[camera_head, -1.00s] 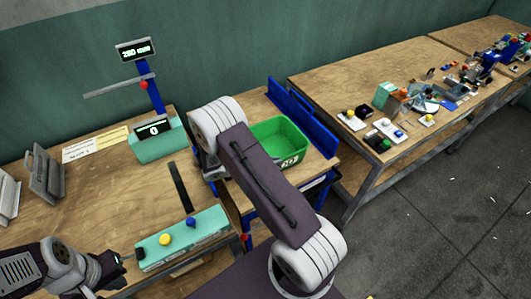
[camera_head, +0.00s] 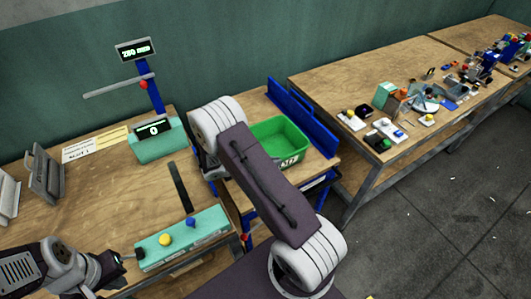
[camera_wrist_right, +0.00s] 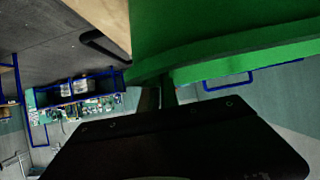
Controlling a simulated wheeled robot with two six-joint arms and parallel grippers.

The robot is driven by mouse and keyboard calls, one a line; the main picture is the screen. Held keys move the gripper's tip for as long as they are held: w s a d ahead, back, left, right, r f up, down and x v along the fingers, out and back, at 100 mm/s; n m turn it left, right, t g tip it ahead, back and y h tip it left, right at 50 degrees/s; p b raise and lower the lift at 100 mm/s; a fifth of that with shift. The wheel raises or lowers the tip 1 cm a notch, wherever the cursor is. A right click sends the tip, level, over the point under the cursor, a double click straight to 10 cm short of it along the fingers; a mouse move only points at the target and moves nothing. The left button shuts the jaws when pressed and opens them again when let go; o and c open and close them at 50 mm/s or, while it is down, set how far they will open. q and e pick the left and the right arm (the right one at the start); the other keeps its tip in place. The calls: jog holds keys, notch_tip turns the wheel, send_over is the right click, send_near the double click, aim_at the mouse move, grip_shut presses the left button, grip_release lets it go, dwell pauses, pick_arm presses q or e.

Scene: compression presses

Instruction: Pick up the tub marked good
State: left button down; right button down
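The green tub (camera_head: 277,131) stands on the side bench, right of the main table, with a white label on its front wall. It also fills the top of the right wrist view (camera_wrist_right: 200,25). My right gripper (camera_wrist_right: 158,92) has its two dark fingers close together at the tub's rim and looks shut on it. In the head view my own right arm hides that gripper and the tub's left side. My left gripper (camera_head: 128,257) is at the lower left, beside the left end of the teal button box (camera_head: 182,240). Whether its fingers are open is too small to tell.
A blue upright panel (camera_head: 303,115) stands right behind the tub. The teal scale (camera_head: 158,140) with a blue post and displays is to the left. A long wooden table (camera_head: 350,75) with many small parts is on the right. Grey floor lies in front of it.

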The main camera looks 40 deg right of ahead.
dwell(0.7)
jog(key=shift+r, duration=0.6)
jog(key=s+d+r+b, duration=0.3)
jog(key=s+r, duration=0.6)
jog(key=s, duration=0.2)
jog(key=shift+d+r, duration=0.4)
